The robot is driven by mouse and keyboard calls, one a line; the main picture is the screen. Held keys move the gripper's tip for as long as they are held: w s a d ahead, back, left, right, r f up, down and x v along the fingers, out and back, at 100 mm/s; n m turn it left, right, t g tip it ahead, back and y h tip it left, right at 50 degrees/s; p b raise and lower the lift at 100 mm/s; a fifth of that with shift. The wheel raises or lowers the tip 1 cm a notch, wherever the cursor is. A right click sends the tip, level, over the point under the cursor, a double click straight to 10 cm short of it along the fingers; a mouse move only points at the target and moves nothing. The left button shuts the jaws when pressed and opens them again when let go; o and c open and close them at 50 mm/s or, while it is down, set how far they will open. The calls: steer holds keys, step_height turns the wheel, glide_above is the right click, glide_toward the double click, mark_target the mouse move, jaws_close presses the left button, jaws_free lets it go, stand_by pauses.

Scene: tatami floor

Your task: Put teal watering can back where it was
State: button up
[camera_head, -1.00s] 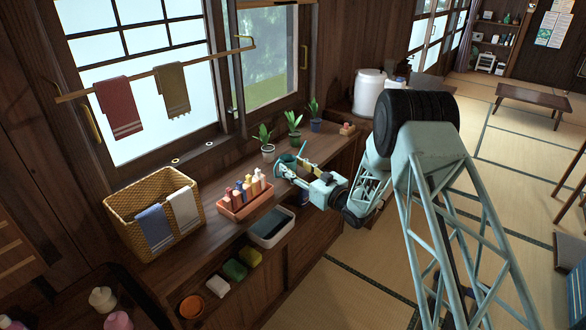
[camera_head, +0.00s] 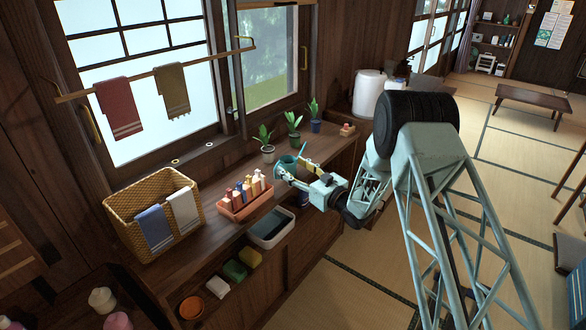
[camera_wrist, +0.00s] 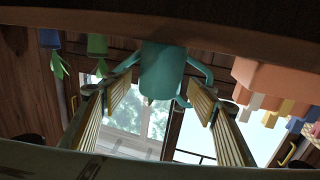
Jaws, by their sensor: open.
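The teal watering can (camera_head: 284,165) stands on the wooden counter, between the bottle tray and the potted plants. My gripper (camera_head: 300,171) is at the can, reaching in from the room side. In the wrist view, which is upside down, the can (camera_wrist: 162,72) sits between the two open fingers of my gripper (camera_wrist: 160,96). Teal parts of the can stick out on both sides near the fingertips. A gap shows between each finger and the can's body. The can's lower part is partly hidden by my gripper in the head view.
A terracotta tray of bottles (camera_head: 248,205) stands left of the can. Several potted plants (camera_head: 293,137) stand behind it, near the window. A woven basket (camera_head: 120,208) is at the counter's left. A shelf below holds a grey basin (camera_head: 270,241) and sponges.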

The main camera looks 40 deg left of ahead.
steer(key=shift+r, duration=0.15)
steer(key=s+d+p, duration=0.2)
steer(key=d, duration=1)
steer(key=shift+s+a, duration=0.1)
stand_by(0.9)
